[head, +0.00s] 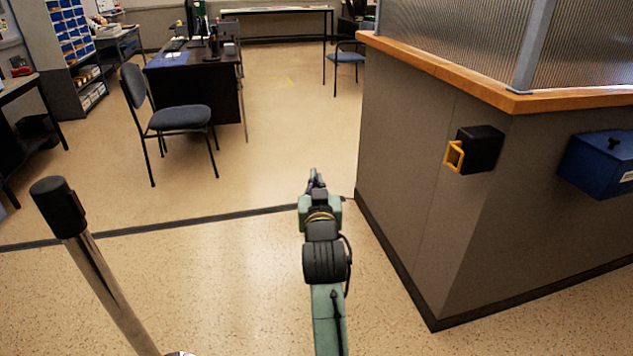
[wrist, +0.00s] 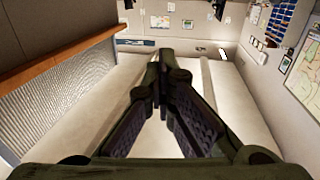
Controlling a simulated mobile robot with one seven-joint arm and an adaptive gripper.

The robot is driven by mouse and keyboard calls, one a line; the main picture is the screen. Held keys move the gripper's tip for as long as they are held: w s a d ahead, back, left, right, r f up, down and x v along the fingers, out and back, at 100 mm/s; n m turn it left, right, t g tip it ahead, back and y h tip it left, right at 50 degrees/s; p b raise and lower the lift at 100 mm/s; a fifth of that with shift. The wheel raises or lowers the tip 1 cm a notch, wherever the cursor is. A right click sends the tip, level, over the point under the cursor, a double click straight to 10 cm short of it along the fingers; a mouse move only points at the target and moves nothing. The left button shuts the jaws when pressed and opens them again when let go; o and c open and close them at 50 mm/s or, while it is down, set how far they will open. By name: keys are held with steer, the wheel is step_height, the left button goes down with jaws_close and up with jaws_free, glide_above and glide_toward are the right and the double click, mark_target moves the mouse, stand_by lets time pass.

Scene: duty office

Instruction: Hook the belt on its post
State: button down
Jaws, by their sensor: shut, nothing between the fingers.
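The belt's black case (head: 481,149) is fixed on the grey counter wall at the right in the head view. Its yellow end loop (head: 454,156) sticks out on the case's left side. The post (head: 92,262) stands at the lower left, a shiny metal pole with a black head (head: 58,205). No belt stretches between case and post. My gripper (head: 314,174) is between them, apart from both, at the centre of the head view. In the wrist view my gripper (wrist: 160,72) is shut, its fingertips together and empty. Neither case nor post shows in the wrist view.
The counter (head: 400,150) with wooden top fills the right side, and a blue box (head: 598,163) hangs on it. A chair (head: 180,118) and a dark desk (head: 205,85) stand at the back left. The floor between post and counter is clear.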

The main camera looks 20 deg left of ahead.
steer(key=c, duration=2.3)
jaws_free()
steer(key=o, duration=0.6)
steer(key=shift+s, duration=0.1)
steer(key=v, duration=0.7)
steer(key=shift+s+d, duration=0.15)
steer(key=shift+s, duration=0.05)
